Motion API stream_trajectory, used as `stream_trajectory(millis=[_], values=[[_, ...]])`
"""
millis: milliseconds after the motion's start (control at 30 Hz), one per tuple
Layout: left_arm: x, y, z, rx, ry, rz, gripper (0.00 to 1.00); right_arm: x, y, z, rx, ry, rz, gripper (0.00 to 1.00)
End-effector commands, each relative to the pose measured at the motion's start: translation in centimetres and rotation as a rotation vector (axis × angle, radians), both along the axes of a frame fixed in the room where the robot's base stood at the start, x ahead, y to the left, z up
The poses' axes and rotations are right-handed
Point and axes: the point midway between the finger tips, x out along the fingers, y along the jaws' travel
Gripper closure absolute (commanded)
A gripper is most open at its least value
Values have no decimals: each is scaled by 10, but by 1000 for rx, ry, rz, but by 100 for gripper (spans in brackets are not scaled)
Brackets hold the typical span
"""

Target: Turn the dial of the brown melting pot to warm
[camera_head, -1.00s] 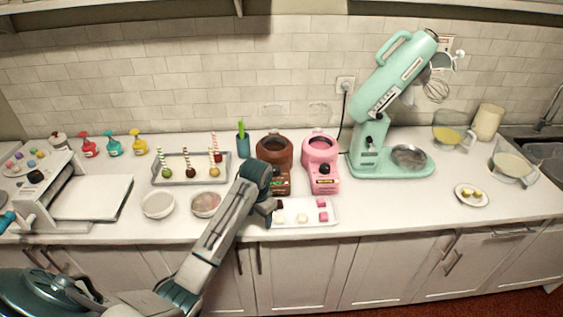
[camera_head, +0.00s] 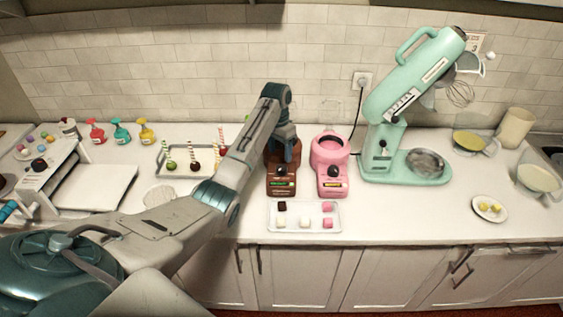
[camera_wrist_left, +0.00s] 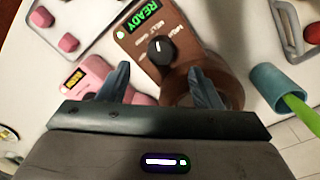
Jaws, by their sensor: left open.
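The brown melting pot (camera_head: 281,183) stands on the counter, its top largely hidden behind my left arm in the head view. In the left wrist view, the brown pot's front panel (camera_wrist_left: 134,42) shows a green display reading READY and a black dial (camera_wrist_left: 161,50) with a white pointer mark. In the head view the left gripper (camera_head: 287,152) is over the pot.
The pink melting pot (camera_head: 330,165) stands close on the right. A tray of small sweets (camera_head: 292,228) lies in front. A teal cup (camera_wrist_left: 277,88) with a green-handled tool is beside the brown pot. The mint stand mixer (camera_head: 395,150) is farther right.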

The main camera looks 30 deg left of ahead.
Motion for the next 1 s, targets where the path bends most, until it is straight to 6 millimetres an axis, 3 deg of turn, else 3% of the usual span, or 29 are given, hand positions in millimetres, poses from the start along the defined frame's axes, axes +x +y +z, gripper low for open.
stream_trajectory(millis=[133,333,467,733,967,1000], values=[[-1,-3,-25,-2,4,0,42,-4,-2,16,-2,6,0,57],[-1,-4,-53,0,2,0,42,12,-3,25,-4,-15,2,57],[-1,-4,-61,1,0,0,42,18,-3,27,-3,-23,1,57],[-1,-4,-64,1,-1,0,42,11,-3,26,-4,-14,2,57],[-1,-4,-63,1,-1,0,85,9,-3,26,-4,-12,2,57],[-1,-4,-63,1,-1,0,86,9,-3,26,-4,-12,2,57]])
